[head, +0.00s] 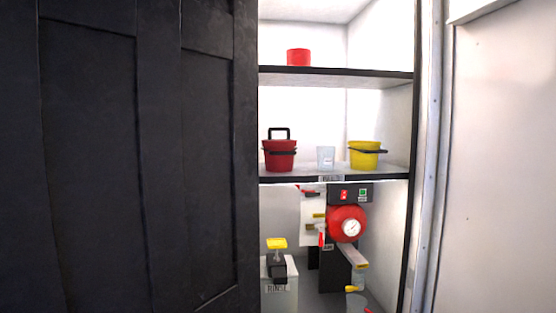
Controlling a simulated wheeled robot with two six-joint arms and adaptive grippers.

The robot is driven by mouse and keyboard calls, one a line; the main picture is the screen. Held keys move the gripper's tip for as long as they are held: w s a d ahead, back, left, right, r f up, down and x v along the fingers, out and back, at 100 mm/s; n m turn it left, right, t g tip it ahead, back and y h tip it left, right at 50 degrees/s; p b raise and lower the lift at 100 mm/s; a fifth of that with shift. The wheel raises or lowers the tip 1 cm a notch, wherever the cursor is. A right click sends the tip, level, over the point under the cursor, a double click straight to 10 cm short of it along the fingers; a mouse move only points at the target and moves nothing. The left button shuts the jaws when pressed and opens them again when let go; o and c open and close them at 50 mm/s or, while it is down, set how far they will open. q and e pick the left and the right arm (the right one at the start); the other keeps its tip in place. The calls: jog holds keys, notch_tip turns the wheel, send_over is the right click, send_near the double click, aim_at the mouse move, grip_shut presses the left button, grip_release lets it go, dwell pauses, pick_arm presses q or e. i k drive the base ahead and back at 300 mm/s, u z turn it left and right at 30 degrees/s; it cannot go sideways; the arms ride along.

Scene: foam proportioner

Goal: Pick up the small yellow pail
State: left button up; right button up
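The small yellow pail (364,156) stands upright on the middle shelf, near its right end. A dark handle lies across its upper front and sticks out a little to the right. It is fully visible, with nothing in front of it. Neither of my grippers shows in the head view.
On the same shelf (300,176) are a red pail (279,156) and a clear cup (326,157). A red tub (298,57) sits on the top shelf. A dark panelled door (140,150) covers the left. Below are a red gauge unit (346,224) and a container (280,293).

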aim_at(364, 155)
jog(key=z, duration=0.6)
jog(key=i, duration=0.85)
jog(key=z, duration=0.45)
